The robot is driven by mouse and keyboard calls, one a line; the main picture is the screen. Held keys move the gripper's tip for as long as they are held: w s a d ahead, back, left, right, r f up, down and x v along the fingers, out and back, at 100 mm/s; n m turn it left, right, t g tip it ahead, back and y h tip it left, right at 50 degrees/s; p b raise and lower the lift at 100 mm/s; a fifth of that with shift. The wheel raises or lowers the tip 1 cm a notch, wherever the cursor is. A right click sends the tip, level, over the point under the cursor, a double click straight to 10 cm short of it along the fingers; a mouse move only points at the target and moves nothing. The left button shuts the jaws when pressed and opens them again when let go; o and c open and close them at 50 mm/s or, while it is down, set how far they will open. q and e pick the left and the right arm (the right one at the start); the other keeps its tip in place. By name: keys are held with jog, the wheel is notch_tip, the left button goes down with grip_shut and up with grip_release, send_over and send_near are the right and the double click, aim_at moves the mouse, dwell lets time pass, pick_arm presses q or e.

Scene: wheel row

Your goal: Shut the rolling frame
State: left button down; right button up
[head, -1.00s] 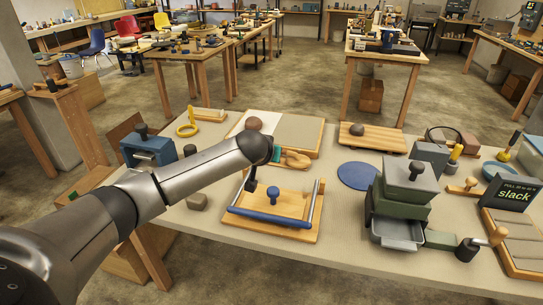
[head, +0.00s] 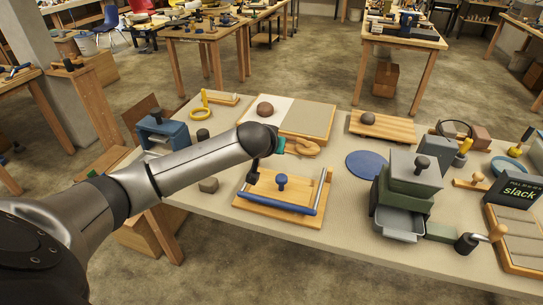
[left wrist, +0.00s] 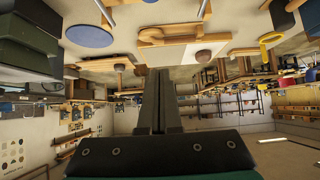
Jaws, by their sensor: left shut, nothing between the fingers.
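The rolling frame is a light wooden board (head: 282,219) on the near part of the table. It has a metal rail along each side, a blue crossbar (head: 278,203) near its front edge and a blue knob (head: 281,181) in the middle. My left arm reaches in from the left, its wrist over the frame's back left corner, covering that corner. My left gripper (left wrist: 160,72) shows in the left wrist view with its dark fingers together and empty, pointing away over the table. In the head view its fingers are mostly hidden behind the wrist. My right gripper is out of view.
A curved wooden piece (head: 303,148) lies just behind the frame. A green stacked unit with an open grey drawer (head: 402,224) stands to the right. A blue disc (head: 365,165) lies between.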

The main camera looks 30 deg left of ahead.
pick_arm(q)
jog(key=shift+s+d+f, duration=0.1)
jog(key=shift+s+d, duration=0.1)
jog(key=shift+s, duration=0.6)
jog(key=shift+s+d+f, duration=0.1)
jog(key=shift+s+d, duration=0.1)
jog(key=shift+s, duration=0.6)
jog(key=shift+s+d+f, duration=0.1)
jog(key=shift+s+d, duration=0.1)
jog(key=shift+s, duration=0.6)
